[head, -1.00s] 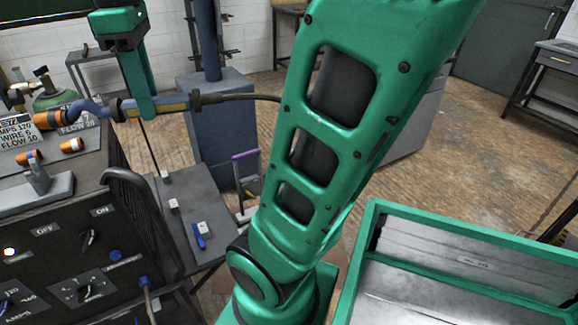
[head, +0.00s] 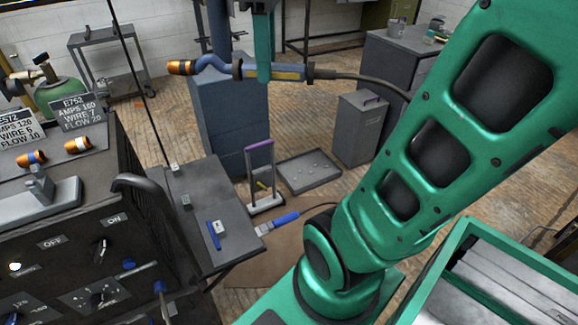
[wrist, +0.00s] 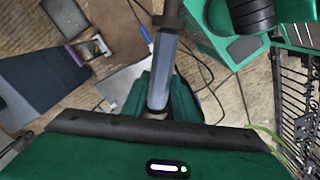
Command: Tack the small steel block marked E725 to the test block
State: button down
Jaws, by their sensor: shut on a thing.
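My gripper (head: 264,75) is shut around the blue and yellow handle of a welding torch, holding it in the air. The torch (head: 288,72) lies nearly level, its orange nozzle (head: 181,67) pointing left and its cable trailing right. The wrist view shows the torch handle (wrist: 163,75) between my green fingers.
The welding machine (head: 75,250) stands at left, with cards E572 and E752 (head: 78,108) beside spare orange nozzles (head: 78,146). A purple-handled stand (head: 261,170), a blue-handled tool (head: 278,221) and a floor tray (head: 309,171) lie beyond the bench. A green-framed bin (head: 440,270) is at right.

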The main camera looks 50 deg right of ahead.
jog(key=shift+d, duration=0.1)
jog(key=w+d+f+g+h, duration=0.1)
jog(key=w+d+f, duration=0.15)
jog(key=f, duration=0.45)
jog(key=w+d+f+n+g+h, duration=0.1)
jog(key=w+f, duration=0.3)
jog(key=f, duration=0.3)
jog(key=w+d+f, duration=0.1)
jog(key=w+f, duration=0.2)
jog(key=f, duration=0.3)
jog(key=s+d+f+n+h, duration=0.1)
jog(key=d+f+n+h, duration=0.25)
jog(key=f, duration=0.65)
jog(key=s+d+f+n+h, duration=0.1)
jog(key=d+f+n+h, duration=0.2)
jog(key=f, duration=0.7)
jog(key=shift+y, duration=0.65)
jog(key=shift+w+a+f, duration=0.25)
jog(key=shift+a+f, duration=0.4)
jog(key=shift+a, duration=0.05)
jog(key=shift+w+a+f, duration=0.3)
jog(key=shift+a+f, duration=0.3)
jog(key=shift+a, duration=0.1)
jog(key=shift+w+a+f, duration=0.25)
jog(key=shift+a+f, duration=0.4)
jog(key=shift+a, duration=0.05)
